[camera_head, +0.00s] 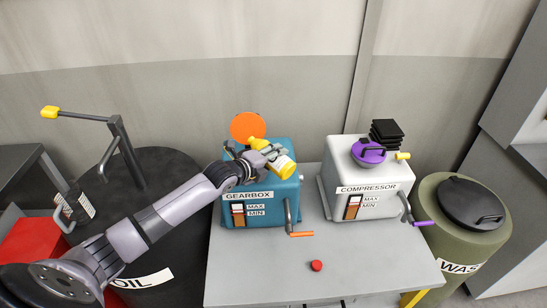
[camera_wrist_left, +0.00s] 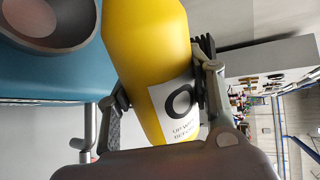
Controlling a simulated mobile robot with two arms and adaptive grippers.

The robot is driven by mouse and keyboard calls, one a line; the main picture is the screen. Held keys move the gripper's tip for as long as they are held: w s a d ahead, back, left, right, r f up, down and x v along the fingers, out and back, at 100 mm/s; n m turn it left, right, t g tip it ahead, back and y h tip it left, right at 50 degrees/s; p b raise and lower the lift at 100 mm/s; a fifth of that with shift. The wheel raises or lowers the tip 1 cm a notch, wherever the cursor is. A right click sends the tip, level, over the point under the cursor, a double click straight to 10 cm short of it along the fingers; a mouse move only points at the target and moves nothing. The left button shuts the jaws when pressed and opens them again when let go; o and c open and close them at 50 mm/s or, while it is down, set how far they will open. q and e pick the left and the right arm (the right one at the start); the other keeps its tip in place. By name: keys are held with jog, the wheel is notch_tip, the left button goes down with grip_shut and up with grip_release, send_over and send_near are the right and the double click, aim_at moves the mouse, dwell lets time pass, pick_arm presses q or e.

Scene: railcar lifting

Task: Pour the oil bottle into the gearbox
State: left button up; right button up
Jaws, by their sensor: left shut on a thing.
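The oil bottle (camera_head: 285,170) is yellow with a white label and is tilted, nearly lying, above the gearbox. Its narrow end points to the upper left, towards the orange round lid (camera_head: 247,126). The gearbox (camera_head: 286,190) is a teal box on the table, with a MAX/MIN gauge on its front. My left gripper (camera_head: 270,153) is shut around the bottle (camera_wrist_left: 150,60). In the left wrist view, a dark round opening (camera_wrist_left: 50,22) shows on the teal top, left of the bottle. The bottle's mouth is outside that view. My right gripper is not in view.
A white compressor (camera_head: 345,185) with a purple cap (camera_head: 368,151) stands right of the gearbox. A small red cap (camera_head: 316,265) lies on the grey table (camera_head: 255,270). A dark oil drum (camera_head: 170,185) is left, a green waste drum (camera_head: 450,240) right. The table's front is mostly clear.

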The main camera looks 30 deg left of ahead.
pick_arm(q)
jog(key=shift+d+r+m+y, duration=0.1)
jog(key=shift+r+m+y, duration=0.2)
jog(key=shift+r+m, duration=0.25)
jog(key=m+y, duration=0.1)
jog(key=r+m+t, duration=0.1)
jog(key=m, duration=0.1)
jog(key=shift+y, duration=0.4)
notch_tip(320, 180, up, 2)
jog(key=m+b, duration=0.1)
jog(key=m+t+y, duration=0.1)
jog(key=m, duration=0.1)
jog(key=m+t+y+b, duration=0.1)
jog(key=m, duration=0.1)
jog(key=shift+r+b, duration=0.25)
jog(key=shift+b, duration=0.05)
jog(key=shift+r+m+t+b, duration=0.4)
jog(key=shift+r+m+t, duration=0.2)
jog(key=shift+m, duration=0.55)
jog(key=shift+r+m, duration=0.2)
jog(key=shift+m, duration=0.1)
